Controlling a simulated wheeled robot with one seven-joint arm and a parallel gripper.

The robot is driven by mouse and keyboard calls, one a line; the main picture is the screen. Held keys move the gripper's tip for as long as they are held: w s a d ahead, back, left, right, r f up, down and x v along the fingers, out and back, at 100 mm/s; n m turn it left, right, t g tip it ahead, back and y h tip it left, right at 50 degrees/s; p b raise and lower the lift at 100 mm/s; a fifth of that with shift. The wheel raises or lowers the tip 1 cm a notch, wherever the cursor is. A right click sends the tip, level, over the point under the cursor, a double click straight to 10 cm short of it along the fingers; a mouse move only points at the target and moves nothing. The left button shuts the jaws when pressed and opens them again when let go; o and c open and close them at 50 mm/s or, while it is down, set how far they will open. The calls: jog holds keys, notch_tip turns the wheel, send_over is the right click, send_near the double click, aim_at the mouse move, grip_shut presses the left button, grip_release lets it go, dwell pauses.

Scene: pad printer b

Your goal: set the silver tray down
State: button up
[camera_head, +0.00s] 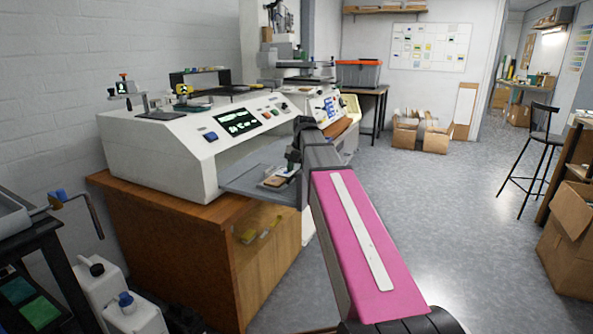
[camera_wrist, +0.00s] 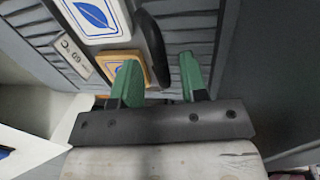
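The silver tray, a grey ribbed surface (camera_wrist: 195,22), fills the top of the wrist view. It carries a white tile with a blue leaf (camera_wrist: 95,14), a wood-edged tile (camera_wrist: 118,62) and a small label plate (camera_wrist: 73,57). A black curved bar like a handle (camera_wrist: 152,45) rises from it. My gripper (camera_wrist: 160,78) has its green fingers apart, on either side of the bar's lower end, with gaps showing at both sides. In the head view a grey plate (camera_head: 240,183) juts from the printer's front opening; my arm hides the gripper and part of the load.
The white pad printer (camera_head: 165,155) stands on a wooden cabinet (camera_head: 180,235) at left. White jugs (camera_head: 130,315) and a dark stand (camera_head: 40,245) are at front left. A bar stool (camera_head: 540,120) and carton (camera_head: 570,235) are at right. The floor between is clear.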

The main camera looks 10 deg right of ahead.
notch_tip(320, 180, up, 12)
jog(key=s+d, duration=0.1)
jog(key=shift+s+d, duration=0.2)
jog(key=shift+d, duration=0.2)
dwell(0.3)
jog(key=shift+f, duration=0.1)
dwell(0.7)
